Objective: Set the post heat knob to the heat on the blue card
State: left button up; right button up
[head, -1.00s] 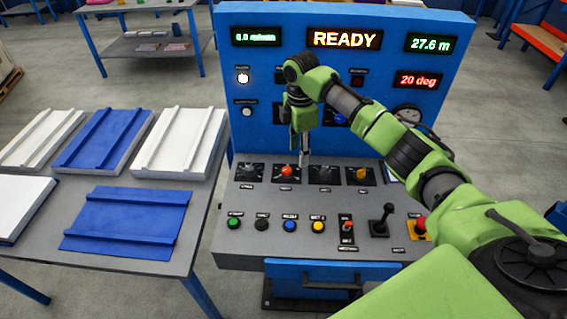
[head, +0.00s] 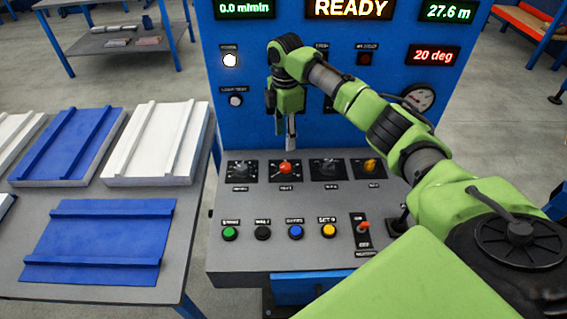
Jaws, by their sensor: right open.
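A row of dial knobs sits on the grey console: a dark knob (head: 239,168) at left, a red knob (head: 285,168), another dark knob (head: 328,168) and a yellow knob (head: 371,166). Their labels are too small to read, so I cannot tell which is post heat. I cannot make out a separate blue heat card. My right gripper (head: 291,135) points down, open and empty, above and behind the red knob, apart from it as far as I can tell. My arm hides part of the upright blue panel. My left gripper is not in view.
Several push buttons, including a green one (head: 230,233), line the console front, with a red-tipped switch (head: 363,228) to their right. A lit display reads READY (head: 350,8), another 20 deg (head: 433,55). A side table (head: 190,215) at left holds blue and white ribbed panels.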

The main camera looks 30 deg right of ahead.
aim_at(286, 166)
notch_tip(286, 166, down, 12)
jog(key=shift+s+r+p, duration=0.1)
jog(key=shift+s+p, duration=0.05)
jog(key=shift+p, duration=0.45)
jog(key=c, duration=1.1)
